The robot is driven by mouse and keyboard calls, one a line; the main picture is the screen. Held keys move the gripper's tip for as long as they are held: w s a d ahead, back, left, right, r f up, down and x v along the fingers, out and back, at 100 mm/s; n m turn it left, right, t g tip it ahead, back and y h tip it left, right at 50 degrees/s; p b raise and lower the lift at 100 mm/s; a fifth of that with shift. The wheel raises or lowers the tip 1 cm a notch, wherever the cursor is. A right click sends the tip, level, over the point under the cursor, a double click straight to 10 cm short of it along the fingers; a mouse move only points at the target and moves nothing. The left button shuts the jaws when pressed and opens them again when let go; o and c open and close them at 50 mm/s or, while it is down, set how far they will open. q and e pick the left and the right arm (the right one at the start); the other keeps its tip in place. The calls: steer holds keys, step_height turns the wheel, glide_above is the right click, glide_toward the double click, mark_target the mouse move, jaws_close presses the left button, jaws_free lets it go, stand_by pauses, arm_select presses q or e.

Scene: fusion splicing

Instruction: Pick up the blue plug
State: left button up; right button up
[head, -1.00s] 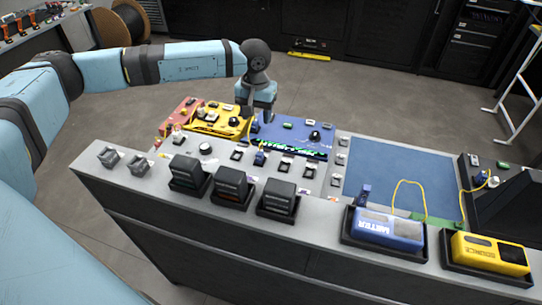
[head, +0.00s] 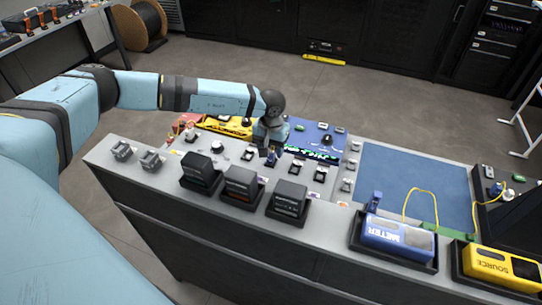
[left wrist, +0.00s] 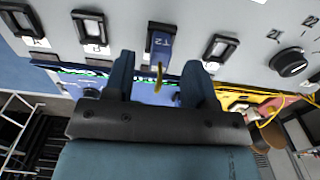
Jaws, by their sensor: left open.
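The blue plug (left wrist: 160,40), with a label reading T2, sits in a socket of the grey panel in the left wrist view. A yellow cable hangs from its near end. In the head view only a small part of the blue plug (head: 271,155) shows below my left gripper (head: 267,148). In the left wrist view my left gripper (left wrist: 160,64) is open, its two fingers on either side of the cable, with the plug just beyond the fingertips. The plug is not held. My right gripper is not in view.
A black knob (left wrist: 287,62) is further right. Three dark boxes (head: 242,186) stand along the front; the blue meter (head: 398,236) and yellow source (head: 502,265) are at right.

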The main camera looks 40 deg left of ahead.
mark_target(271, 153)
arm_select(q)
steer(key=shift+f, duration=1.35)
jaws_close()
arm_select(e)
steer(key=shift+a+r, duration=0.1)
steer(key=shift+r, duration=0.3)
arm_select(q)
steer(key=shift+r, duration=0.1)
step_height(271, 153, up, 20)
steer(key=b, duration=0.2)
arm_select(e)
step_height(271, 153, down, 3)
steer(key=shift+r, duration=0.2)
